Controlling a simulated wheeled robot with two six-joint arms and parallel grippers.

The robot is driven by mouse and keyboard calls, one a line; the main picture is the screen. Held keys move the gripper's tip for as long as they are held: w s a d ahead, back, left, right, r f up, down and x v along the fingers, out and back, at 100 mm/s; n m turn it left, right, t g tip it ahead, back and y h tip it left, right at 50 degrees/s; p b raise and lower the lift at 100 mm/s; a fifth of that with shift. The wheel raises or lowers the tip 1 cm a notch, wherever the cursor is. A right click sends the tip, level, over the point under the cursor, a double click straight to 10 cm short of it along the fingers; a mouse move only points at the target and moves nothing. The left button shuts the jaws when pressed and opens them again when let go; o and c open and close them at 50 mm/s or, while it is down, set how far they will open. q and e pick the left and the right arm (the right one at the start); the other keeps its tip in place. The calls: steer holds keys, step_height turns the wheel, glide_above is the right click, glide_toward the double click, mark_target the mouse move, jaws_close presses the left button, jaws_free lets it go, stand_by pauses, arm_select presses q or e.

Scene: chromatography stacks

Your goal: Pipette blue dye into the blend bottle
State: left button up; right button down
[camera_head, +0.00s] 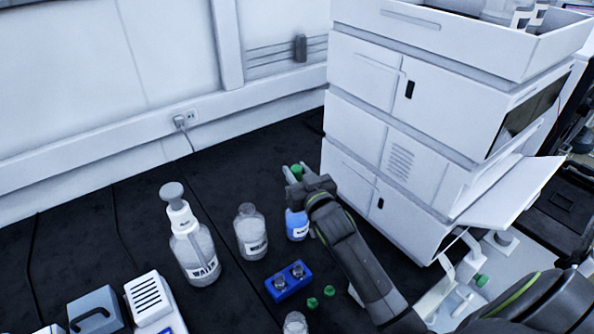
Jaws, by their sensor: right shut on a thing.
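A small bottle of blue liquid (297,225), with a white label, stands open on the dark bench. A clear bottle (250,231) with a dark-lettered label stands to its left; I cannot read the label surely. Another open clear bottle (295,323) is cut off at the bottom edge. My right gripper (295,172) is beyond the blue bottle, shut on a small green thing (297,170) that looks like a bottle cap. My right wrist and arm pass close to the blue bottle's right side. No pipette can be made out. My left gripper is out of view.
A blue block (288,281) with two small vials and two green caps (320,298) lie in front of the bottles. A white-topped dispenser bottle (193,241) stands left. The white instrument stack (400,130) rises at right, with an open flap.

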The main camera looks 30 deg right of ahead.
steer(key=shift+f+b, duration=2)
steer(key=shift+f, duration=0.95)
steer(key=c, duration=1.6)
jaws_free()
steer(key=shift+c, duration=0.2)
steer(key=shift+r, duration=0.1)
step_height(320, 180, up, 12)
steer(key=p, duration=1.2)
steer(key=shift+r, duration=0.15)
